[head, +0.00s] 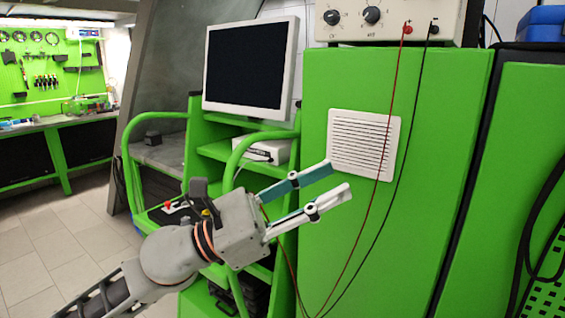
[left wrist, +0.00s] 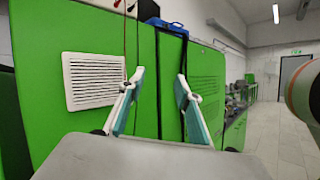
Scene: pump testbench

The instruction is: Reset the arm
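My left gripper (head: 322,188) is raised in front of the green cabinet (head: 330,95), below and left of its white vent. Its two fingers are spread apart with nothing between them. The left wrist view also shows my left gripper (left wrist: 158,90) open and empty, with the cabinet behind it. My left arm comes in from the lower left of the head view. My right gripper does not show in the head view. A rounded grey part at the right edge of the left wrist view is too cropped to identify.
A green trolley (head: 170,116) with a monitor (head: 250,68) stands behind my left arm. Red (head: 388,140) and black (head: 408,140) cables hang from the dial box (head: 390,20) near the gripper. Tiled floor (head: 60,240) is open at left; a workbench (head: 70,120) stands at far left.

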